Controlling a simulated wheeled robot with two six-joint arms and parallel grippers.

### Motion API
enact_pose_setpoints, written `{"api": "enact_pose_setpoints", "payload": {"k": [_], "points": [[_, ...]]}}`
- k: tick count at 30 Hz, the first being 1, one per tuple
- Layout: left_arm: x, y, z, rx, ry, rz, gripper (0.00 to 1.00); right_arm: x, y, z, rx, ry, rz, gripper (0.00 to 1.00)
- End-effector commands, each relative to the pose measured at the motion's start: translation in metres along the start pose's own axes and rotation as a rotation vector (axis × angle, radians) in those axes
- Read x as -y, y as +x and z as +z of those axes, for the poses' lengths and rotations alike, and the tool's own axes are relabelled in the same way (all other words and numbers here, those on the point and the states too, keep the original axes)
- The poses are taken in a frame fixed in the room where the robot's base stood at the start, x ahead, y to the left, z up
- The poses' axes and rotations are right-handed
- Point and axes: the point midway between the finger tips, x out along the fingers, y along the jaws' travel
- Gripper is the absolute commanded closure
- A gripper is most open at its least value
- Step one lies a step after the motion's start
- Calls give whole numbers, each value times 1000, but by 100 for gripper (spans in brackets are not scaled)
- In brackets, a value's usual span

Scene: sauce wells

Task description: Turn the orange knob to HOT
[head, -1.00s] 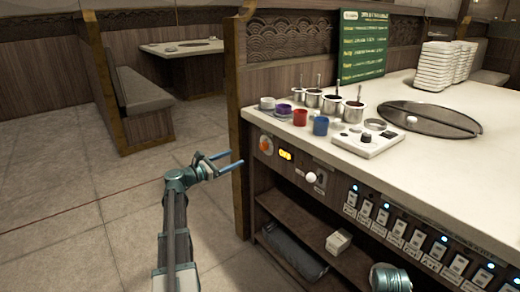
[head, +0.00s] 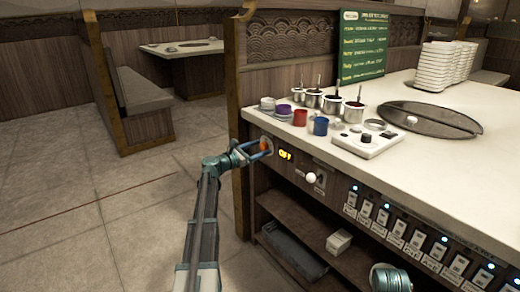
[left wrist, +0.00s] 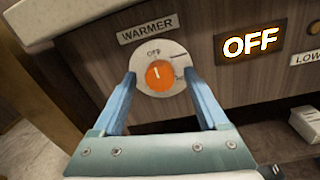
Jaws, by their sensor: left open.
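The orange knob (left wrist: 159,74) sits on a round white dial under a WARMER label (left wrist: 146,28) in the left wrist view. Its pale mark points up toward the word OFF on the dial. The display (left wrist: 250,43) to the right reads OFF. My left gripper (left wrist: 160,78) is open, with one blue finger on each side of the knob; I cannot tell whether they touch it. In the head view, the left gripper (head: 263,148) is at the counter's front panel and partly hides the knob.
A white knob (head: 310,178) and a row of labelled switches (head: 394,229) are to the right on the panel. An open shelf (head: 300,226) is below. Cups, sauce wells and a control box (head: 367,140) stand on the counter (head: 430,172). Open floor lies left.

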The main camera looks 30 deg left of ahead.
Motion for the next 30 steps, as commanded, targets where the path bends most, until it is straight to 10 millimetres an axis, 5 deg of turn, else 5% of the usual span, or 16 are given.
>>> {"api": "enact_pose_setpoints", "payload": {"k": [11,23,30], "points": [[0,4,0,0,0,0,26,0,0,0,0,0,0,50],[0,4,0,0,0,0,98,0,0,0,0,0,0,50],[0,4,0,0,10,0,100,0,0,0,0,0,0,50]]}}
